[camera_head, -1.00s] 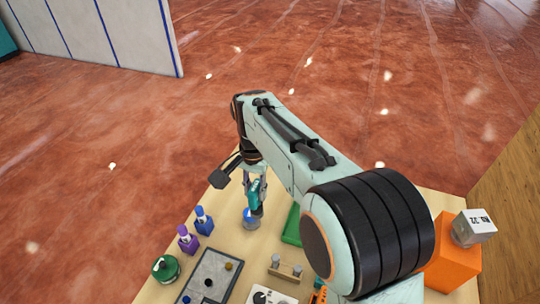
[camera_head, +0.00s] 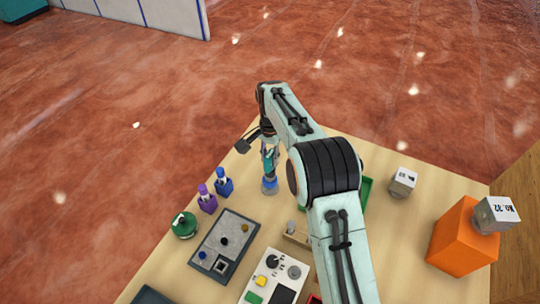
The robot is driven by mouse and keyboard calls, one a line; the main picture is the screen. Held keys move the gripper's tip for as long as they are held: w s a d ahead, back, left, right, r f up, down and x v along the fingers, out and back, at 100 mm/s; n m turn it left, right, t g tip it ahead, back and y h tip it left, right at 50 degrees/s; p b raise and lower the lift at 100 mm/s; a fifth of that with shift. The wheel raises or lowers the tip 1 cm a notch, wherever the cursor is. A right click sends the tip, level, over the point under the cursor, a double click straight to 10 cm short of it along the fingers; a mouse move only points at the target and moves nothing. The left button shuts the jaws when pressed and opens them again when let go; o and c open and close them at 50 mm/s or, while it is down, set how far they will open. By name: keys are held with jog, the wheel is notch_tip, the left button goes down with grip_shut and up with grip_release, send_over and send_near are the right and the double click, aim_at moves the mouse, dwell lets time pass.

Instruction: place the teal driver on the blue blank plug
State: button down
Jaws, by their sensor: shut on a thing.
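My gripper (camera_head: 268,150) points down near the far left edge of the table and is shut on the teal driver (camera_head: 269,162). The driver looks nearly upright. A round blue-and-grey piece (camera_head: 270,186) stands directly below its lower end; I cannot tell whether they touch. A small blue plug (camera_head: 202,255) sits at the near left of the dark grey panel (camera_head: 226,226), to the left of and nearer than my gripper. The fingertips are small and partly hidden.
A white control box (camera_head: 272,277) is nearer. An orange block (camera_head: 463,236) and grey cube (camera_head: 403,182) are right. My arm hides part of a green tray (camera_head: 366,192).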

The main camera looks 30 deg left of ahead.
jog(key=c, duration=1)
grip_release()
jog(key=shift+f, duration=0.1)
notch_tip(320, 180, up, 12)
jog(key=shift+r, duration=0.2)
